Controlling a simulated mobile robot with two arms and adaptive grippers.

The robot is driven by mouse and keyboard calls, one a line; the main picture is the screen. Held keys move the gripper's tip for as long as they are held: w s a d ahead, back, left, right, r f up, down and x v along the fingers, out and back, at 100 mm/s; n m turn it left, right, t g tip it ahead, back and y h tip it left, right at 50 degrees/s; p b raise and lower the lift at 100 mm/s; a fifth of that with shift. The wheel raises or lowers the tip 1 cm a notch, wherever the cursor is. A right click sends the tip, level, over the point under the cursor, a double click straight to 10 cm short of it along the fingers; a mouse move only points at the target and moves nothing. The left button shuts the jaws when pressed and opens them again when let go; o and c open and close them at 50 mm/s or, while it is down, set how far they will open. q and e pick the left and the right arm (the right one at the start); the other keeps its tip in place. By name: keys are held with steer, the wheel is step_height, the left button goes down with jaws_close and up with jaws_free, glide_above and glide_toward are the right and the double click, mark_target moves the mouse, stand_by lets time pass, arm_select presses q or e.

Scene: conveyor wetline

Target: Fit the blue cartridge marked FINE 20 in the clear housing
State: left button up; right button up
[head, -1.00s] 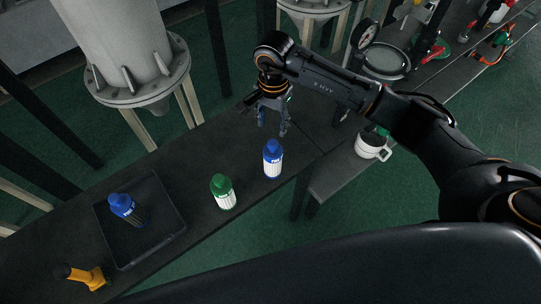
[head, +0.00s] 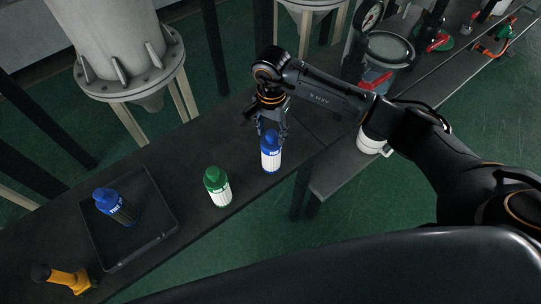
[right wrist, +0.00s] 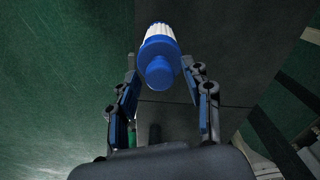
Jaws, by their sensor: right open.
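A cartridge with a blue cap and white ribbed body (head: 271,157) stands upright on the dark bench; its label is too small to read. A second blue-capped cartridge (head: 118,209), with a dark body, is in the black tray (head: 163,228). My right gripper (head: 271,130) is open just above the white-bodied blue cartridge. In the right wrist view the blue cap (right wrist: 159,70) shows between the spread fingers (right wrist: 160,84), with no clear grip on it. A clear round vessel (head: 390,50), apparently the housing, stands on the farther bench, partly behind my right arm. My left gripper is out of view.
A green-capped cartridge (head: 217,187) stands left of the blue one. A yellow-handled tool (head: 66,279) lies by the tray. A pressure gauge (head: 371,16) and a red handle (head: 376,82) are near the vessel. A white mug-like container (head: 369,143) sits below my arm.

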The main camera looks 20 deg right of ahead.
steer(key=c, duration=1)
steer(key=shift+o, duration=0.2)
steer(key=shift+r, duration=0.35)
steer(key=shift+r+p, duration=0.5)
steer(key=shift+r, duration=0.7)
